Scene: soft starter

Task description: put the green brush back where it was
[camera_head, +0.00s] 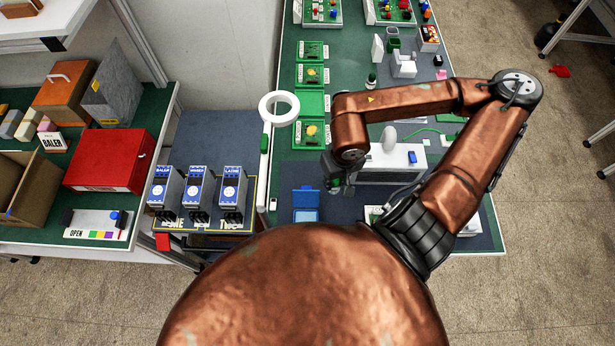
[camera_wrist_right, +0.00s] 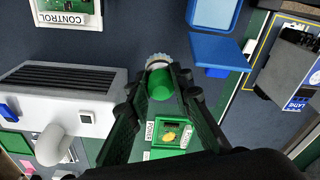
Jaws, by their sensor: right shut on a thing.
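My right gripper (camera_head: 338,176) hangs over the dark mat of the green bench in the head view, just left of a white unit. In the right wrist view the gripper (camera_wrist_right: 160,90) is shut on the green brush (camera_wrist_right: 160,85). The brush has a short green body and a pale grey bristle end pointing away from the gripper. In the head view the gripper largely hides the brush. The brush appears held above the mat, but the exact gap is unclear. My left gripper is out of view.
An open blue case (camera_head: 306,205) stands close to the gripper. The white vented unit (camera_head: 392,165) is to its right. A white ring lamp (camera_head: 279,108) stands left. Several blue-grey units (camera_head: 198,193) are further left. Green trays (camera_head: 312,103) line the bench behind.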

